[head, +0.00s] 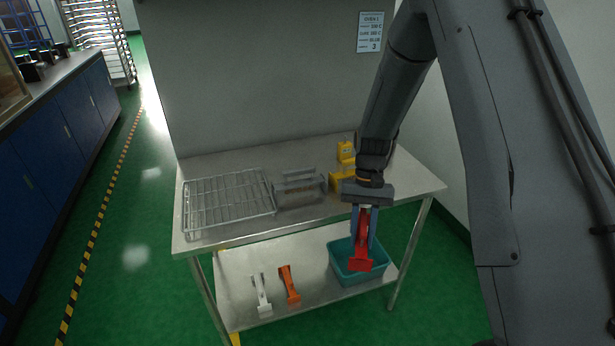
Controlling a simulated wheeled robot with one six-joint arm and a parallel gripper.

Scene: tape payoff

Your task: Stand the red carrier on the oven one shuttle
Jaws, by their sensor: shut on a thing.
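My gripper (364,222) points down at the front right of the steel table and is shut on the red carrier (361,252). The red carrier hangs below the fingers, in front of the table edge, and overlaps the teal bin in the picture. An oven label reading "OVEN 1" (370,32) is on the grey wall panel behind the table. On the table top are a flat wire rack (228,203) at the left and a small metal frame (300,187) in the middle. I cannot tell for certain which of these is the oven one shuttle.
The steel table (250,159) has a lower shelf (236,262) with a white carrier (261,293), an orange carrier (289,285) and a teal bin (345,272). Yellow items (346,152) stand at the table's back right, partly behind my arm. Green floor (140,255) is clear at left.

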